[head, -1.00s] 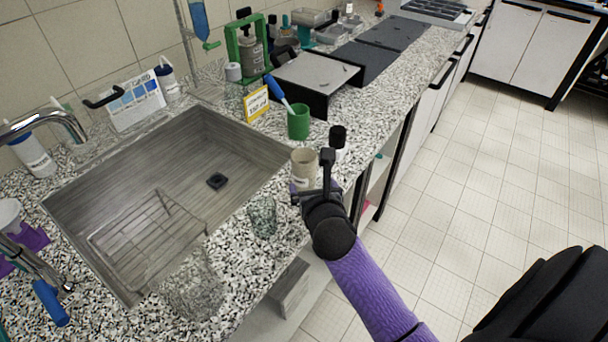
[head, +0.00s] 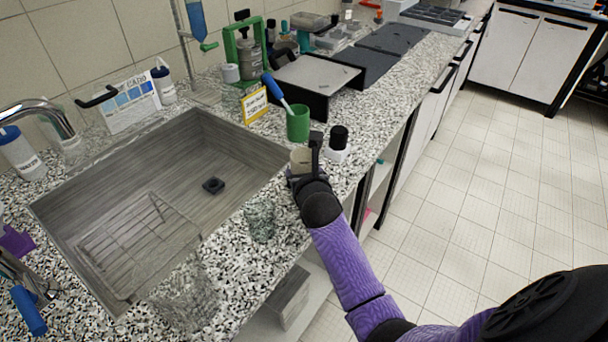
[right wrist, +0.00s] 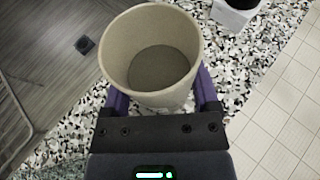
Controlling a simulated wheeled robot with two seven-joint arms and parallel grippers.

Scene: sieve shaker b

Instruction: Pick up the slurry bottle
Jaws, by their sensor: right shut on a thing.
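The slurry bottle (head: 300,158) appears to be the open beige pot on the speckled counter, between the sink and the counter's front edge. It stands about upright, and the right wrist view shows its open mouth (right wrist: 152,55) with a grey content low inside. My right gripper (head: 308,172) is shut on it, with one purple finger on either side of its wall in the right wrist view (right wrist: 160,98). My wrist hides the pot's lower part in the head view, so I cannot tell whether its base touches the counter. My left gripper is not in view.
A white bottle with a black cap (head: 338,143) stands close to the right. A green cup (head: 298,123) with a blue-handled tool is behind. Clear glass beakers (head: 260,220) stand in front, and the sink (head: 150,190) lies left. Open floor lies right.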

